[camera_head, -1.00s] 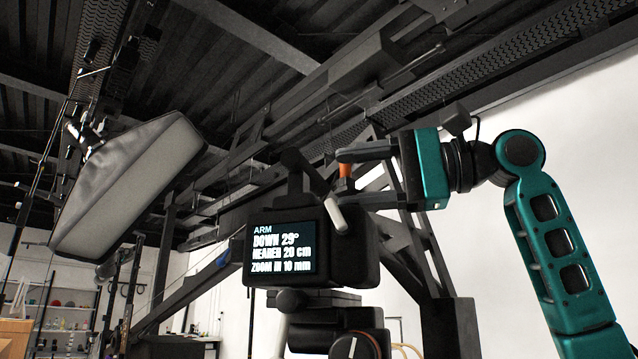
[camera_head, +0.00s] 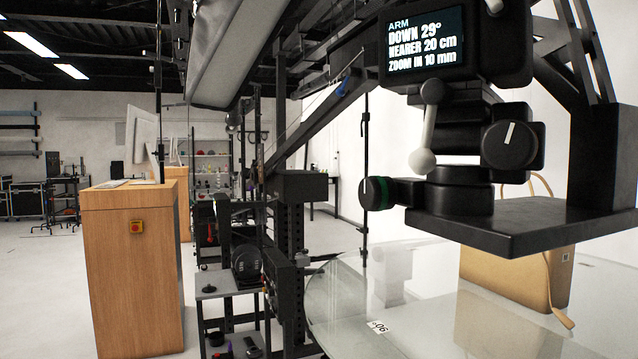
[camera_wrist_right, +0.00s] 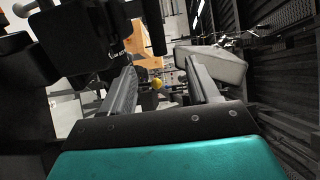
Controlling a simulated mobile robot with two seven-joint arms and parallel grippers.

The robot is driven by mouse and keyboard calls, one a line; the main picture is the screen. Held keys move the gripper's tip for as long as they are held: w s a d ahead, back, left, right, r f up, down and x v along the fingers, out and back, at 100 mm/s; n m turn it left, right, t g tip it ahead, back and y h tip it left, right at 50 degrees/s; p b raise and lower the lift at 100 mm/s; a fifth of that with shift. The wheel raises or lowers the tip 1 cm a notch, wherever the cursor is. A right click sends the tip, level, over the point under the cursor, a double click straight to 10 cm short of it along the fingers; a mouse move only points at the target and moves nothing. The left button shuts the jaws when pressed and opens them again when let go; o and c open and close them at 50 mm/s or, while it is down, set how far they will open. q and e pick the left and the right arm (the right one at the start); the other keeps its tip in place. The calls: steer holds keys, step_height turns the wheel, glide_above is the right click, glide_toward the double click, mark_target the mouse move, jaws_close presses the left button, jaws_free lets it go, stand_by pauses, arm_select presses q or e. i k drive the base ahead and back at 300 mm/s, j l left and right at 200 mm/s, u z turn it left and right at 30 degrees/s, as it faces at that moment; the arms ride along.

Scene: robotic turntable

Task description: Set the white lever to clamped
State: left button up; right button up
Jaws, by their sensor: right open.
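A lever with a white grip and ball end (camera_head: 424,158) hangs down, slightly tilted, from the left side of the black camera head in the head view. Part of a second white handle (camera_head: 494,6) shows at the top edge, in front of the camera body. The screen (camera_head: 426,40) reads "ARM DOWN 29°, NEARER 20 cm, ZOOM IN 10 mm". My right gripper (camera_wrist_right: 162,88) shows only in the right wrist view, open with nothing between its fingers. Dark parts of a device are close at its left. My left gripper is out of view.
The head stands on a black platform (camera_head: 530,226) above a round glass turntable (camera_head: 350,310). A black dial (camera_head: 510,146) and a green-ringed knob (camera_head: 377,193) sit near the lever. A wooden cabinet (camera_head: 130,270) stands at left. A softbox (camera_wrist_right: 213,66) shows in the wrist view.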

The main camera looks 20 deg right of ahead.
mark_target(435, 93)
steer(key=k+j, duration=0.45)
steer(key=j, duration=0.3)
steer(key=k+j, duration=0.25)
steer(key=j, duration=0.1)
